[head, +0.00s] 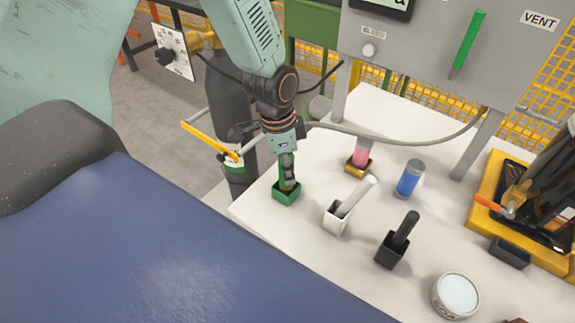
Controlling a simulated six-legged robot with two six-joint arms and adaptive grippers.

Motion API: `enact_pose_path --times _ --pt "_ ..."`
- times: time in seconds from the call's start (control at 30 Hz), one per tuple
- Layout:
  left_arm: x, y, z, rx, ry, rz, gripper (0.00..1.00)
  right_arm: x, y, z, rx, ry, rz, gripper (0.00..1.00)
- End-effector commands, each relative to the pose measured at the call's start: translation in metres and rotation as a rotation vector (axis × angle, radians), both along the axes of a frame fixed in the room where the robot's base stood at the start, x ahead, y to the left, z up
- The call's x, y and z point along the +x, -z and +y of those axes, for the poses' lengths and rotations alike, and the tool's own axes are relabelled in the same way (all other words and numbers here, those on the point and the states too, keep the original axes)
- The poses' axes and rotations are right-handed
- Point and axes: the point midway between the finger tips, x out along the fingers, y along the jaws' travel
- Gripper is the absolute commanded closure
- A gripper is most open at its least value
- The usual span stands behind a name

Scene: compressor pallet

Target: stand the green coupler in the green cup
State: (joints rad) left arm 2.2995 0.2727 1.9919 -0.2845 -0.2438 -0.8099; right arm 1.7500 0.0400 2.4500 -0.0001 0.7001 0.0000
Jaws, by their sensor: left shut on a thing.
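The green cup (286,196) stands on the white tabletop near its left corner. My left gripper (288,182) points down directly over the cup, with its fingertips at the cup's mouth. It is shut on the green coupler (281,168), which is mostly hidden by the fingers; only a narrow green strip shows. The coupler looks about upright, with its lower end at or inside the cup. I cannot tell whether it rests on the cup's bottom. My right gripper is not in view.
To the right stand a white cup with a white rod (338,219), a black cup with a black rod (391,249), a pink piece in a yellow cup (358,168) and a blue cylinder (408,180). A round tin (455,296) and a yellow tray (487,190) are further right.

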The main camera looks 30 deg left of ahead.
Motion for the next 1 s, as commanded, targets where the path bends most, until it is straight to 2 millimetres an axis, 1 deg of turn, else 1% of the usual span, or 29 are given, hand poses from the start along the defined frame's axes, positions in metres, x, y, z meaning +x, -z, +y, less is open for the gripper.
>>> enact_pose_path --times 0.23,0.9,0.93,1.0 --pt "0.0 0.001 0.0 0.0 0.0 0.0 1.0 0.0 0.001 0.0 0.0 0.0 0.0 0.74" --pt "0.0 0.012 0.0 0.0 0.0 0.0 1.0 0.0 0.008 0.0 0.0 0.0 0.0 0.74" --pt "0.0 0.012 0.0 0.0 0.0 0.0 0.67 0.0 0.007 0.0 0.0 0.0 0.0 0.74" --pt "0.0 0.012 0.0 0.0 0.0 0.0 0.61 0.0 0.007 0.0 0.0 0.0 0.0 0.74"
